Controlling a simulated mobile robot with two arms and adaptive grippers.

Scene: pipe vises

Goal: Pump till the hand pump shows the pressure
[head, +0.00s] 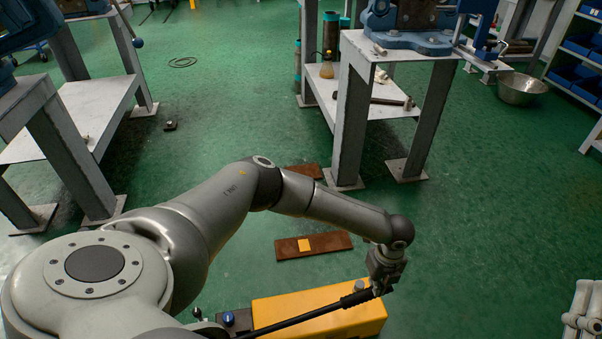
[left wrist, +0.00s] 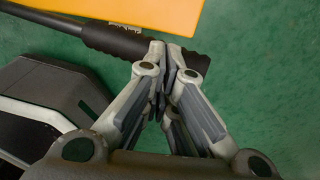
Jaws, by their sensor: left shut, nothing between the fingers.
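The hand pump (head: 355,318) has a yellow body and lies low on the green floor in front of me. It also shows as a yellow strip in the left wrist view (left wrist: 160,12). Its long black lever (head: 300,316) slants up to the right across the body and ends in a thick dark grip (left wrist: 115,40). My left gripper (head: 376,288) is at the grip end, pointing down. In the left wrist view the fingers (left wrist: 170,62) are closed together, overlapping the grip in the picture. I cannot tell whether they touch it. No readable pressure dial shows.
A brown plank with a yellow patch (head: 313,246) lies beyond the pump. Steel benches with blue vises (head: 407,40) stand at the back left and right. The green floor right of the pump is clear.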

